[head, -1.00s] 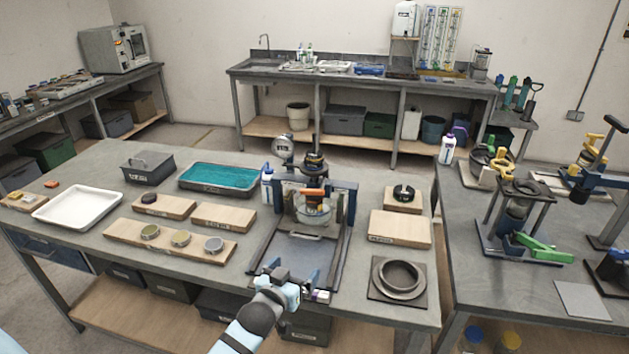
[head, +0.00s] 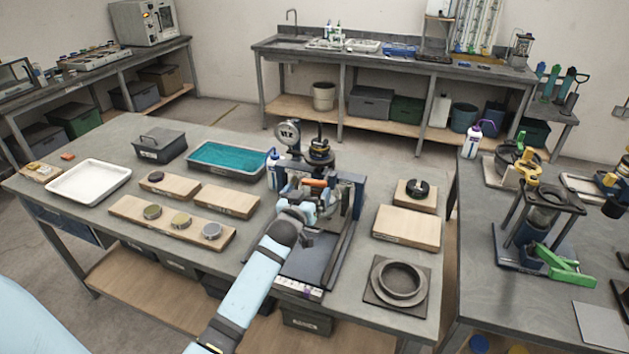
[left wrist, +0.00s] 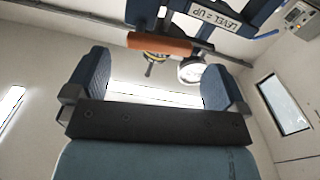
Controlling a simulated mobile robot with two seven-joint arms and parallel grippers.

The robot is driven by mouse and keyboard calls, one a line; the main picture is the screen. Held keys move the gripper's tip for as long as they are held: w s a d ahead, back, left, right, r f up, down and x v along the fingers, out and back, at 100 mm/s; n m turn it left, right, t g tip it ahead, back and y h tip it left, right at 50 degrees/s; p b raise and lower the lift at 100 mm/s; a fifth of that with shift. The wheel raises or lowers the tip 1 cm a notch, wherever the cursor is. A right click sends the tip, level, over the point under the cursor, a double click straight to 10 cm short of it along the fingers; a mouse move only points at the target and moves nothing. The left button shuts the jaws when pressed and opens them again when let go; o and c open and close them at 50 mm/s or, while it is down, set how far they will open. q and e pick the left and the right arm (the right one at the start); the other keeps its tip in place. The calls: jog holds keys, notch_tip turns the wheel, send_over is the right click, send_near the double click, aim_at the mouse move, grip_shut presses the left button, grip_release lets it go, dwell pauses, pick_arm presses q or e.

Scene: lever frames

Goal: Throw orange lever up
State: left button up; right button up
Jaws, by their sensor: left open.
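The orange lever (head: 314,183) is a short orange bar on the dark blue lever frame (head: 358,195) in the middle of the table. In the left wrist view the orange lever (left wrist: 160,46) lies roughly level, beyond my fingertips and between them across the picture. My left gripper (head: 300,204) is just in front of the lever in the head view. In the wrist view its two blue fingers (left wrist: 155,80) are wide apart with nothing between them. My right gripper is in neither view.
A round gauge (head: 288,133) stands behind the frame. Wooden boards (head: 405,228) and a ring on a dark plate (head: 400,281) lie to the right. A teal tray (head: 228,158) is at the left.

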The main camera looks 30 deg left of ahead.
aim_at(313, 184)
pick_arm(q)
jog(key=x, duration=0.5)
jog(key=shift+w, duration=0.15)
